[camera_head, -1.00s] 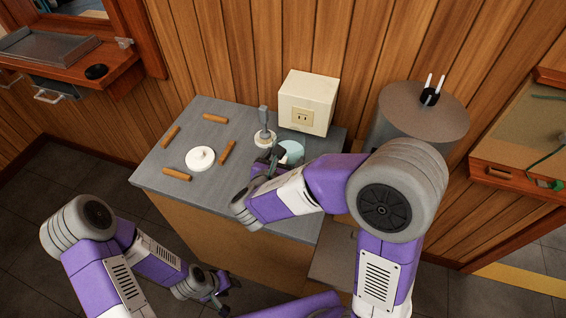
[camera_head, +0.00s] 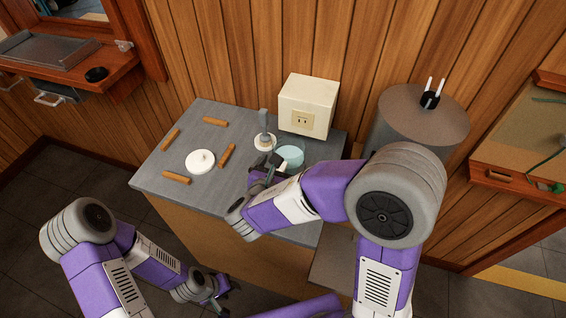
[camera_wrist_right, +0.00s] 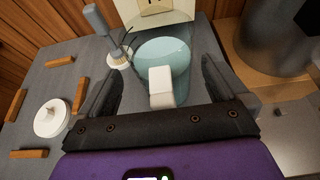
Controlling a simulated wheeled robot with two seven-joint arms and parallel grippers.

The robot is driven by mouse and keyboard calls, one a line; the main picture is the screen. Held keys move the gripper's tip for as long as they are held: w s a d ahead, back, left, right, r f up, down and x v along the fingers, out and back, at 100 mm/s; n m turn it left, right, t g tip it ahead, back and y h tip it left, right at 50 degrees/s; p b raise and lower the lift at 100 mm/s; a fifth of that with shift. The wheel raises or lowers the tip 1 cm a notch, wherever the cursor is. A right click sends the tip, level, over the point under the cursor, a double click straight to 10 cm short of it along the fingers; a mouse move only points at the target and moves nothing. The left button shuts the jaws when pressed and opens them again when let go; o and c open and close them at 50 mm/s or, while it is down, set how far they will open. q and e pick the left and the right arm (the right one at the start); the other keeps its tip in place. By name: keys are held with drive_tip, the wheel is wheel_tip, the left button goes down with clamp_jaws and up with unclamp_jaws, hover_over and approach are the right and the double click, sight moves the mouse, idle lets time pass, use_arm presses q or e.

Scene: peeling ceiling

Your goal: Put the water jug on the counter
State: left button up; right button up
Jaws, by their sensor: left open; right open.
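The water jug (camera_head: 290,156) is pale blue and stands on the grey counter (camera_head: 222,186), in front of the cream outlet box. In the right wrist view the jug (camera_wrist_right: 165,62) sits just ahead, its white handle (camera_wrist_right: 161,87) pointing back between my fingers. My right gripper (camera_head: 262,170) is open over the counter, close to the jug; in its wrist view the two dark fingers (camera_wrist_right: 165,88) stand on either side of the handle, not closed on it. My left gripper (camera_head: 218,300) is open and empty, low in front of the counter. The forearm hides part of the counter's right side.
A cream outlet box (camera_head: 307,107) stands at the counter's back. A grey-handled tool on a white base (camera_head: 265,138) is left of the jug. A white lid (camera_head: 200,161) and several brown sticks (camera_head: 227,155) lie further left. A large grey cylinder (camera_head: 418,112) is at right.

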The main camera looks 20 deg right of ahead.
drive_tip(key=p+v, duration=0.1)
drive_tip(key=v, duration=0.9)
drive_tip(key=shift+s, duration=0.15)
drive_tip(key=shift+a, duration=0.1)
